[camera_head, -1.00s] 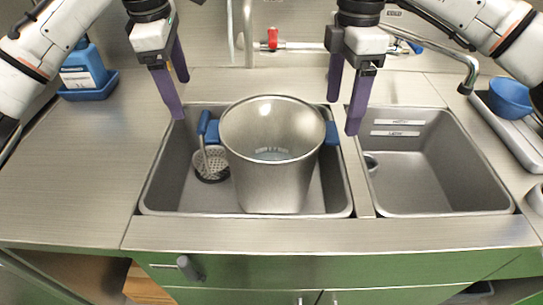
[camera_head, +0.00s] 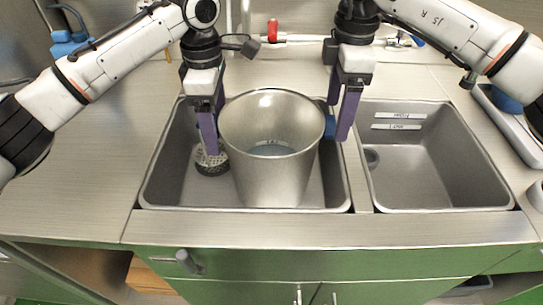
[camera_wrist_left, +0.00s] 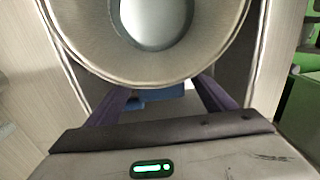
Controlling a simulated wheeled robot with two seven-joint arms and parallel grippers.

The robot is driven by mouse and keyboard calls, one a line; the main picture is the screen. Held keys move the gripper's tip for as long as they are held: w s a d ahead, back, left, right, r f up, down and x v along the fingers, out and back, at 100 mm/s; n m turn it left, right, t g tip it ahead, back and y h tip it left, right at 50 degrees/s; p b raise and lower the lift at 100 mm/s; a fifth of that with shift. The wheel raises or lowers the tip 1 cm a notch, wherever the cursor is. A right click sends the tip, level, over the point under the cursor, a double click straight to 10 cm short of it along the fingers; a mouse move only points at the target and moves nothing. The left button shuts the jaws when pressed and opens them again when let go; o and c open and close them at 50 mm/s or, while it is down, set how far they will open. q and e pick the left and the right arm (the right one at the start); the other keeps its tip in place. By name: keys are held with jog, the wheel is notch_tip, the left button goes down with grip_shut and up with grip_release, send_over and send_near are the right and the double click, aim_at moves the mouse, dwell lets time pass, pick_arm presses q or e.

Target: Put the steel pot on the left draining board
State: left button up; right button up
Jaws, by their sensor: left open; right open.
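The steel pot (camera_head: 272,165) stands upright in the left sink basin, with some liquid or a pale bottom visible inside. Its blue right handle (camera_head: 331,122) shows beside my right gripper (camera_head: 339,125), which is open at that handle. My left gripper (camera_head: 212,140) is open at the pot's left side and covers most of the left handle. In the left wrist view the pot's rim (camera_wrist_left: 150,80) fills the top, and a blue handle (camera_wrist_left: 160,93) lies between the spread fingers of my left gripper (camera_wrist_left: 165,100). The left draining board (camera_head: 85,165) is bare steel left of the basin.
The right basin (camera_head: 435,170) is empty. A blue bottle and tray (camera_head: 68,42) stand at the back left. Taps and pipes run along the back wall.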

aim_at(334, 124)
pick_arm(q)
jog(key=shift+f, duration=2.5)
pick_arm(e)
jog(key=shift+f, duration=2.5)
pick_arm(q)
jog(key=c, duration=2)
pick_arm(e)
jog(key=c, duration=2)
pick_arm(q)
jog(key=shift+w+r, duration=0.15)
jog(key=shift+r, duration=0.1)
grip_shut()
pick_arm(e)
jog(key=shift+w+r, duration=0.1)
jog(key=shift+r, duration=0.15)
grip_shut()
